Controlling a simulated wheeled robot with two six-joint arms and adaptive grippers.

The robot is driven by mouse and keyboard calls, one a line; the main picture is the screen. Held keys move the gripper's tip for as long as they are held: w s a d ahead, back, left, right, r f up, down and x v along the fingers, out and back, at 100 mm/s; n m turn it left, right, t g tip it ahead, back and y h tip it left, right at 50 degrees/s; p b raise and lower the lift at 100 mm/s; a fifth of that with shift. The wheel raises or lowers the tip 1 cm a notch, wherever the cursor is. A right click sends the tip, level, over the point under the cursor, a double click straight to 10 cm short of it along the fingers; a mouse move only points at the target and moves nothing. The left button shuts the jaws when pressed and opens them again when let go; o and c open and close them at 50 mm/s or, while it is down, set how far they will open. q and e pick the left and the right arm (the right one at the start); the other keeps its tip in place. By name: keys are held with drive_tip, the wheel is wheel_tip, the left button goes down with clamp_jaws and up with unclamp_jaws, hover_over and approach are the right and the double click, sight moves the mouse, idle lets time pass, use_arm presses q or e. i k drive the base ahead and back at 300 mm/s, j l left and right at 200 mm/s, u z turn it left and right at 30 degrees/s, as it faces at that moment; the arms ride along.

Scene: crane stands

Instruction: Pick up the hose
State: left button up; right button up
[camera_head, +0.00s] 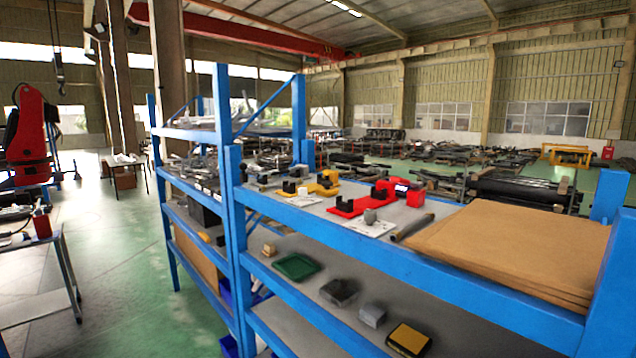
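Neither of my grippers can be made out in the head view.
Brown sheets (510,245) cover the shelf's right end. A red tool (345,207) and a grey block (370,216) on white paper are left of the tube. Blue uprights (237,240) rise at the rack's ends. Green floor (140,250) is open at left.

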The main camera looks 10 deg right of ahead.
sight(289, 170)
drive_tip(key=i+j, duration=0.15)
drive_tip(key=j, duration=0.25)
drive_tip(key=i+j+z, duration=0.1)
drive_tip(key=j, duration=0.25)
drive_tip(key=i+j, duration=0.2)
drive_tip(key=j, duration=0.2)
drive_tip(key=i+j, duration=0.1)
drive_tip(key=j, duration=0.3)
drive_tip(key=i+j+z, duration=0.1)
drive_tip(key=j, duration=0.3)
drive_tip(key=i+j, duration=0.2)
drive_tip(key=j, duration=0.2)
